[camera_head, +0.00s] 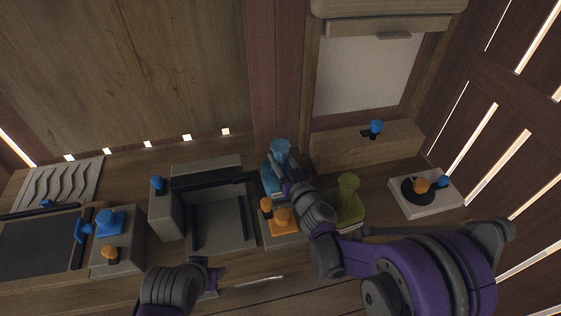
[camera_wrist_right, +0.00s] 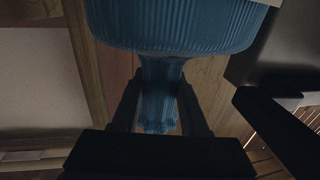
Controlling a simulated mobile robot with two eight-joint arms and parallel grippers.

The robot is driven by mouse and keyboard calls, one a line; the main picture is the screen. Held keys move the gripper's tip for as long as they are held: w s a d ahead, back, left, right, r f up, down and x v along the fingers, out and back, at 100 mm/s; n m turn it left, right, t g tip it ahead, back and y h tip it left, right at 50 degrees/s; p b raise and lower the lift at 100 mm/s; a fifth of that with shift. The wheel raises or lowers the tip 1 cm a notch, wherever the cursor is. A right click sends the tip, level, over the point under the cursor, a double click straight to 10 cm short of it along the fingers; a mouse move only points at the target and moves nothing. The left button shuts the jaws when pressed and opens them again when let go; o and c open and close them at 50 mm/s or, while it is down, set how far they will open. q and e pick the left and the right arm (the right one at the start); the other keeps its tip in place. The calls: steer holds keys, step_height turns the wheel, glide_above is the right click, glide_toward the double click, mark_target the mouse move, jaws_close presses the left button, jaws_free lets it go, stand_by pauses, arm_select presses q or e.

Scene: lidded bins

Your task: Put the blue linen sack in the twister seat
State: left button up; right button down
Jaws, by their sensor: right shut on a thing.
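The blue linen sack (camera_head: 271,181) is upright near the middle of the head view, its flared top above the narrow neck. My right gripper (camera_head: 287,170) is shut on its neck. In the right wrist view the sack (camera_wrist_right: 170,25) fills the top, and its neck runs between the fingers of the gripper (camera_wrist_right: 158,110). The arm hides part of the sack and whether it touches the surface below. No part is clearly labelled as the twister seat; a white block with a black disc (camera_head: 412,194) stands at right. My left gripper (camera_head: 208,278) is low in the view, its fingers unclear.
An olive-green sack (camera_head: 348,203) stands just right of my right gripper. A block with orange knobs (camera_head: 281,219) is in front of the blue sack. A grey open bin (camera_head: 222,222) is to the left. A wooden box with a blue knob (camera_head: 350,147) is behind.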

steer(key=shift+f, duration=0.4)
steer(key=shift+f, duration=0.15)
steer(key=shift+c, duration=2.1)
jaws_free()
